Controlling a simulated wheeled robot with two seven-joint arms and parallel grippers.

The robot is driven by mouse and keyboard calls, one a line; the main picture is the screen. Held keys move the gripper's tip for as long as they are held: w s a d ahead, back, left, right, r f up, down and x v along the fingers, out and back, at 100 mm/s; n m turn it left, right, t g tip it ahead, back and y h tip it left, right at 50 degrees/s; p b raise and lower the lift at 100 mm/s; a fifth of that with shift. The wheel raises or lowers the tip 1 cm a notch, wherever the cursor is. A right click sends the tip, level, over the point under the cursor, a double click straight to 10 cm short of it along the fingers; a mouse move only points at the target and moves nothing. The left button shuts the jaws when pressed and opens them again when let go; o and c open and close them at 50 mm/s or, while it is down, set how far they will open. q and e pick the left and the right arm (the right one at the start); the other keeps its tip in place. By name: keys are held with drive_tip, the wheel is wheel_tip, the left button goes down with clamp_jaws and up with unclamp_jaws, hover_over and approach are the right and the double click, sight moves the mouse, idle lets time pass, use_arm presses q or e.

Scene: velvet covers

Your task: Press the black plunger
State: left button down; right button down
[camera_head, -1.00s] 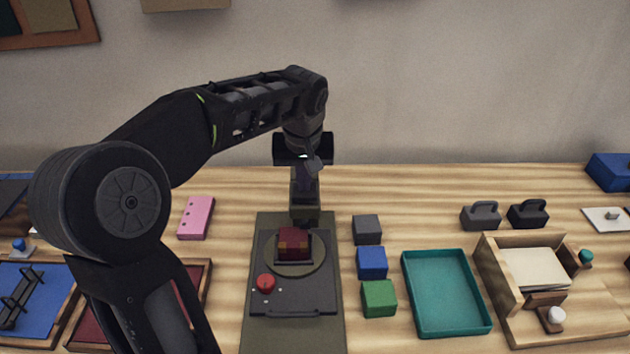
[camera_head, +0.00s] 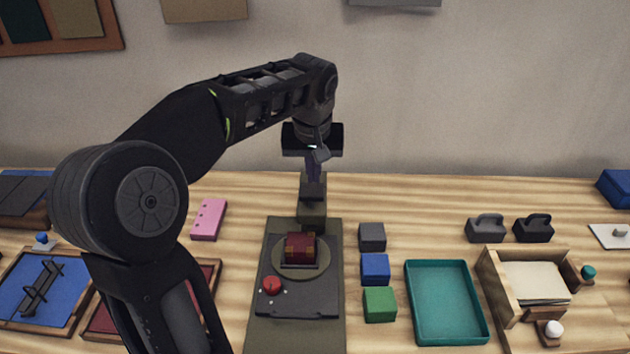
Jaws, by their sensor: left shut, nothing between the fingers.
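An olive press base (camera_head: 266,338) with a dark plate (camera_head: 325,300) stands on the table. A round disc (camera_head: 327,258) on it carries a dark red box (camera_head: 300,248) with a gold band. A red button (camera_head: 272,286) sits at front left. Behind the disc rises an olive post (camera_head: 312,214) with a black block (camera_head: 313,190) on top, which seems to be the plunger. My left gripper (camera_head: 313,172) points down, shut and empty, directly over that block. I cannot tell whether its tips touch it. My right gripper is out of view.
Grey (camera_head: 372,237), blue (camera_head: 375,268) and green (camera_head: 379,303) cubes stand right of the press, then a teal tray (camera_head: 411,300) and a wooden box (camera_head: 492,285). A pink block (camera_head: 208,220) lies left.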

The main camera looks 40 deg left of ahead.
use_arm(q)
drive_tip(key=v, duration=0.8)
drive_tip(key=shift+w, duration=0.1)
idle(0.4)
